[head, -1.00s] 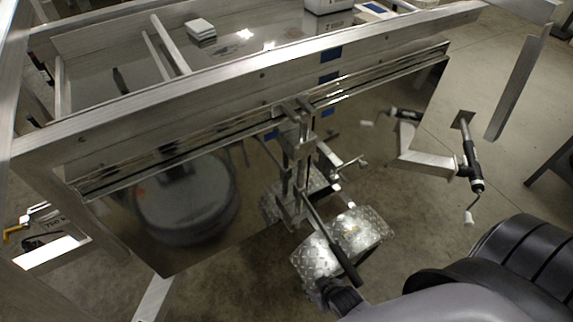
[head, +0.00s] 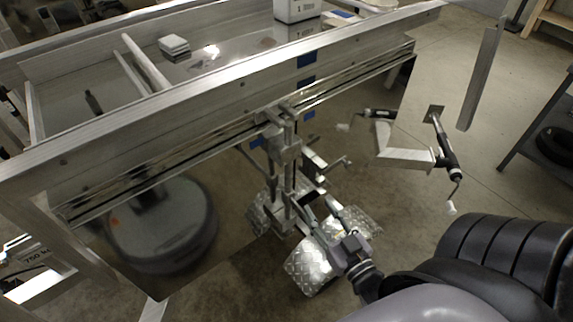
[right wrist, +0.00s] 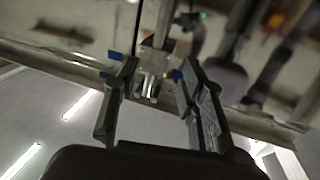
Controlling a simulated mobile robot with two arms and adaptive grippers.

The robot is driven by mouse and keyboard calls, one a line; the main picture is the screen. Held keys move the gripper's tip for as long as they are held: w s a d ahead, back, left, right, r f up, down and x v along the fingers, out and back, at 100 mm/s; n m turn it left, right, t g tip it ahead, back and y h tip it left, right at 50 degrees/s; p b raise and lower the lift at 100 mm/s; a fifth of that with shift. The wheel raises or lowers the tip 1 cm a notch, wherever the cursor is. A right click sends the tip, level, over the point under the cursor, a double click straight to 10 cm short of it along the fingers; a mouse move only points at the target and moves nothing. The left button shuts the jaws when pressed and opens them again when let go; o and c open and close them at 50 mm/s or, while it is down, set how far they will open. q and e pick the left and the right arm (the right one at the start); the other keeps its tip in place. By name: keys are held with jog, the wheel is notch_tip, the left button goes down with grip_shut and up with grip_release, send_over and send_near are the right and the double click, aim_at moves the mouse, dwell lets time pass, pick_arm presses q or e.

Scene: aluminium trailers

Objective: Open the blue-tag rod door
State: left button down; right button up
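The door is a shiny, mirror-like panel (head: 170,225) below the trailer's side rail (head: 150,105). Nothing is between the fingers. I cannot tell whether they touch the latch. My left gripper is not in view.
Tread-plate fenders (head: 315,270) lie below the latch, close to my right arm. A jack with a crank handle (head: 447,155) stands at the right.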

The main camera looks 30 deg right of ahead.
aim_at(290, 167)
jog(key=w+p, duration=0.1)
jog(key=w, duration=0.4)
jog(key=w+d+p, duration=0.1)
jog(key=w, duration=0.5)
jog(key=w+d, duration=0.1)
jog(key=w, duration=0.5)
jog(key=shift+w+r+p, duration=0.1)
jog(key=shift+p, duration=0.3)
jog(key=shift+c, duration=0.3)
grip_shut()
